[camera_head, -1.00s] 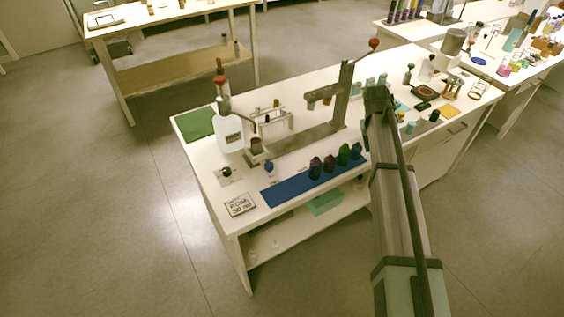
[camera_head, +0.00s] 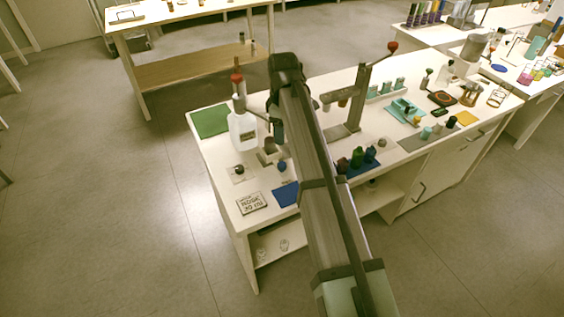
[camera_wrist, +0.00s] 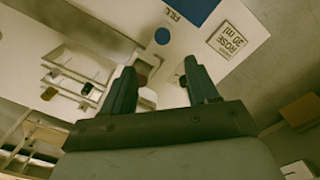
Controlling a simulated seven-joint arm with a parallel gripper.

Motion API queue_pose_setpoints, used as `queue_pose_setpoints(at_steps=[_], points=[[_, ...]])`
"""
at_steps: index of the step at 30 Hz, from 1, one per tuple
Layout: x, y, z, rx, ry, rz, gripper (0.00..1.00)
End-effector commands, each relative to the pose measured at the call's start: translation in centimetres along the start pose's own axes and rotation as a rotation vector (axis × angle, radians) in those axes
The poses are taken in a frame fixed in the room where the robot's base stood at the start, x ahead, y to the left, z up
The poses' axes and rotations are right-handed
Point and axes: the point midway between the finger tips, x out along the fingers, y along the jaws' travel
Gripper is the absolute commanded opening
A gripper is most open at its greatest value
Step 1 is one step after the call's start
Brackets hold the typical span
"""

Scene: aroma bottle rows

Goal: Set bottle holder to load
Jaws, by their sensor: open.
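A brown-grey cup-shaped holder (camera_head: 266,156), which I take for the bottle holder, sits at the near left end of a grey metal rail. It is partly hidden by my arm. My gripper (camera_head: 277,130) hangs above this end of the rail, mostly behind my arm in the head view. In the wrist view my gripper (camera_wrist: 160,68) is open, with two dark teal fingers apart and nothing clearly held. A brownish part (camera_wrist: 144,70) shows beside the left finger, perhaps the holder. I cannot tell whether the finger touches it.
A white bottle (camera_head: 243,130) with a red-topped pump stands left of the rail. A post with a red-knobbed lever (camera_head: 358,95) rises at the right. Dark bottles (camera_head: 357,158) stand on the blue mat. A printed card (camera_head: 251,203) lies at the front left.

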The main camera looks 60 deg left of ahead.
Motion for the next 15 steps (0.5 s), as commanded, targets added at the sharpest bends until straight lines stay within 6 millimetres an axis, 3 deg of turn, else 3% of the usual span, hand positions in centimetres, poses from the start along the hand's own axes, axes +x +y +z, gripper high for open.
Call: queue_pose_setpoints(at_steps=[8, 15], points=[[2.2, -0.5, -0.3, -0.026, 0.001, -0.008, 0.59], [6.4, -0.5, -0.3, -0.024, 0.001, -0.008, 0.59]])
